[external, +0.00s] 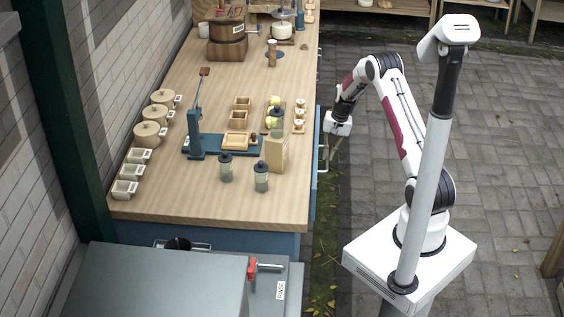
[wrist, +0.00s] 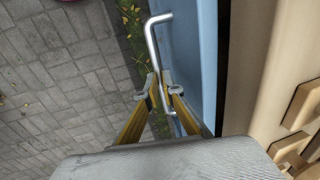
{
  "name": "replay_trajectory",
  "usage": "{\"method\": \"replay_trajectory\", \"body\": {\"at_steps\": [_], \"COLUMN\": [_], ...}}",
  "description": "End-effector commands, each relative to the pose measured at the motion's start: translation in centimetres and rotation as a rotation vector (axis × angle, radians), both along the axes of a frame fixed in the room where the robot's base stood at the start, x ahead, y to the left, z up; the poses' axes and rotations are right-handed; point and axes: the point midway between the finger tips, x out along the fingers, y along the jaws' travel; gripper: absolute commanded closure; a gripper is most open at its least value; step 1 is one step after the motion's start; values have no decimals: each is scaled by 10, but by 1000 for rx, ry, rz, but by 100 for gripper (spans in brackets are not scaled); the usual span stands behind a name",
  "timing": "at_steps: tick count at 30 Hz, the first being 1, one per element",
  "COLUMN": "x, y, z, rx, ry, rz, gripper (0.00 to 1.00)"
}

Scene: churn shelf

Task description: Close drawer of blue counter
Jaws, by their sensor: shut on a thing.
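The blue counter (external: 262,240) with a wooden top runs along the left side of the external view. Its blue drawer front (wrist: 200,45) shows edge-on in the wrist view, with a dark strip between it and the wooden top; I cannot tell exactly how far out the drawer stands. A silver bar handle (wrist: 153,40) is fixed to the front. My gripper (wrist: 160,92) is shut on this handle, with the yellow fingers on either side of the bar. In the external view my gripper (external: 331,157) hangs beside the counter's right side, below the top.
The counter top (external: 215,208) holds jars, pots, small boxes and a blue press (external: 196,147). A grey cabinet (external: 160,285) with a red clamp (external: 252,268) stands at the front. The paved floor (external: 490,150) around my arm is mostly clear.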

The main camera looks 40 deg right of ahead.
Motion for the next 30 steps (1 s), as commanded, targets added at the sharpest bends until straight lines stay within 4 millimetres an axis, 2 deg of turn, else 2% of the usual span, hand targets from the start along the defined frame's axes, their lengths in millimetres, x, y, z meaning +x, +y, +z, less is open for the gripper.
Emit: {"method": "replay_trajectory", "body": {"at_steps": [8,9,10,23,30], "x": [0,0,0,0,-1], "y": [-1,-1,-1,-1,-3], "z": [-1,-1,-1,1,14], "rx": [-2,-2,-2,-1,-2], "ry": [-1,-1,-1,-1,-2], "rz": [0,0,0,0,1], "gripper": [100,83,75,75,75]}}
